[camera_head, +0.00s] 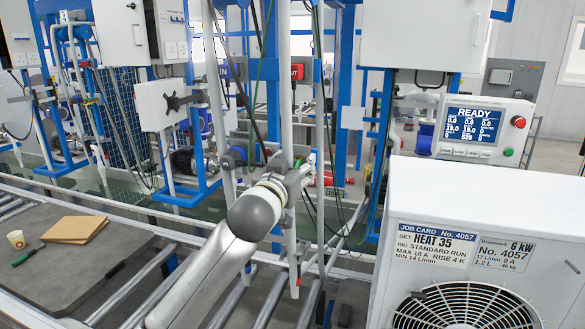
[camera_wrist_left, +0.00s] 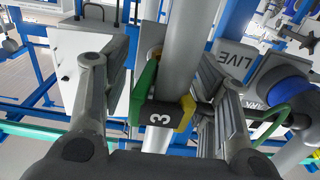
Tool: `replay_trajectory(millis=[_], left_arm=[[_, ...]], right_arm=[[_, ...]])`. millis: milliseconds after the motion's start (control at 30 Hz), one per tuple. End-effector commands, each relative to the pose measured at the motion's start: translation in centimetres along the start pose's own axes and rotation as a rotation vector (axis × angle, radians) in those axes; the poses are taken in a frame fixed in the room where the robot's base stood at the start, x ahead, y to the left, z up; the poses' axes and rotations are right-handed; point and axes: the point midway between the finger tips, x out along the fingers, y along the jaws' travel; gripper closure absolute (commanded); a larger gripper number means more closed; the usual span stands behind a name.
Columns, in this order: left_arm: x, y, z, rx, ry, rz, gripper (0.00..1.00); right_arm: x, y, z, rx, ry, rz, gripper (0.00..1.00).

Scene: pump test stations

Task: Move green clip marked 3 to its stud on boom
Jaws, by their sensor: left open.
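My left gripper (camera_head: 289,178) reaches up from the lower middle in the head view, at a pale upright tube (camera_head: 285,100). In the left wrist view the gripper (camera_wrist_left: 163,70) is open, one finger on each side of the grey tube (camera_wrist_left: 185,45). Between the fingers is a clip with a black block marked 3 (camera_wrist_left: 160,115), a green part (camera_wrist_left: 144,92) on its left and a yellow part on its right. It sits at the tube; whether a finger touches it I cannot tell. My right gripper is not seen.
A white unit with a fan (camera_head: 490,225) fills the right front. A console reading READY (camera_head: 478,128) stands behind it. Blue frames, hoses and cables crowd around the gripper.

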Motion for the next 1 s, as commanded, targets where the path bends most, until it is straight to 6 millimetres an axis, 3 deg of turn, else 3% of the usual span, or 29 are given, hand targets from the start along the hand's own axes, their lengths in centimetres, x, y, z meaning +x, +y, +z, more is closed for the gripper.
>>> replay_trajectory(millis=[167, 700, 1000], left_arm=[[-0.9, 0.0, 0.0, 0.000, 0.001, 0.001, 0.45], [-9.2, 0.0, 0.0, -0.001, 0.001, 0.001, 0.45], [-11.8, 0.0, 0.0, 0.000, 0.001, 0.000, 0.45]], right_arm=[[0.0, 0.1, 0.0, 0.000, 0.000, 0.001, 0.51], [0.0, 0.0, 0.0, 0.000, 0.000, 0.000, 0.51], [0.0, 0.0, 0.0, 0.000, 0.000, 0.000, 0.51]])
